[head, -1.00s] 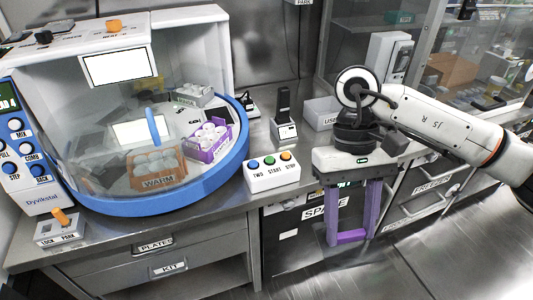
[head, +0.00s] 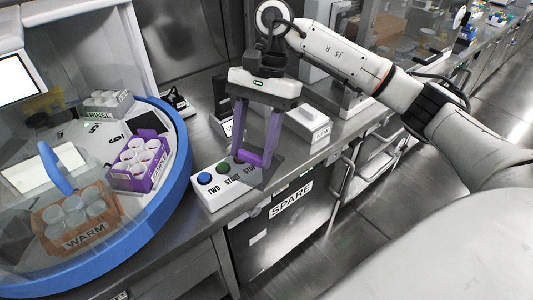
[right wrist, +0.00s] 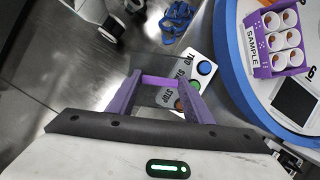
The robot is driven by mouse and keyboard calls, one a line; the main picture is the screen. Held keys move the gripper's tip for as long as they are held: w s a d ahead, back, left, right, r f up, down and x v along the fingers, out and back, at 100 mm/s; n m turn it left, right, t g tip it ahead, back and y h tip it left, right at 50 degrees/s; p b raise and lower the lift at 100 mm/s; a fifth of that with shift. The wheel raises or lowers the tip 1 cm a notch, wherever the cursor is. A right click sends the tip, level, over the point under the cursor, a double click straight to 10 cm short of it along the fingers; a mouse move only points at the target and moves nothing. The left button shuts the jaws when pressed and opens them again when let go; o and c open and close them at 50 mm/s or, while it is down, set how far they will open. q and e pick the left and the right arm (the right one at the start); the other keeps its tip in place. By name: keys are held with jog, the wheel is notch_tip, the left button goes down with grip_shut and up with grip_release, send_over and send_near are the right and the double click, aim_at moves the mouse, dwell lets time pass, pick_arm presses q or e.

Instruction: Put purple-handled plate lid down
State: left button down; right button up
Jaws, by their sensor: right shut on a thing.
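My right gripper (head: 258,157) hangs fingers-down over the right end of the white button box (head: 213,191). It is shut on the purple handle of the lid, seen as a purple bar between the fingertips, and also in the right wrist view (right wrist: 160,82). The lid (head: 270,168) is a dark see-through sheet under the fingers. It covers the view of part of the box; the blue and green buttons stay clear. I cannot tell whether the lid touches anything below. No plate can be made out under it. My left gripper is not in view.
A clear-domed machine with a blue rim (head: 183,160) stands at the left, holding the orange WARM rack (head: 83,238), purple SAMPLE rack (head: 152,183) and grey RINSE rack (head: 108,108). A white NEW bin (head: 308,125) stands right of the gripper. The SPARE cabinet (head: 285,230) is below the counter.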

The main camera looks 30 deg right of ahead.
jog(key=w+d+m+t+h+b, duration=0.3)
jog(key=w+d+m+t+b, duration=0.65)
jog(key=m, duration=1.25)
jog(key=f+g, duration=0.1)
jog(key=f, duration=0.1)
jog(key=d+f+g+p, duration=0.1)
jog(key=f, duration=0.1)
jog(key=w+d+f+g+p, duration=0.1)
jog(key=f, duration=0.1)
jog(key=shift+w+d+m+h, duration=0.1)
jog(key=shift+d+m+h, duration=0.2)
jog(key=shift+m, duration=0.1)
jog(key=shift+f, duration=2.35)
jog(key=shift+f+b, duration=0.1)
jog(key=shift+b, duration=0.2)
jog(key=o, duration=1)
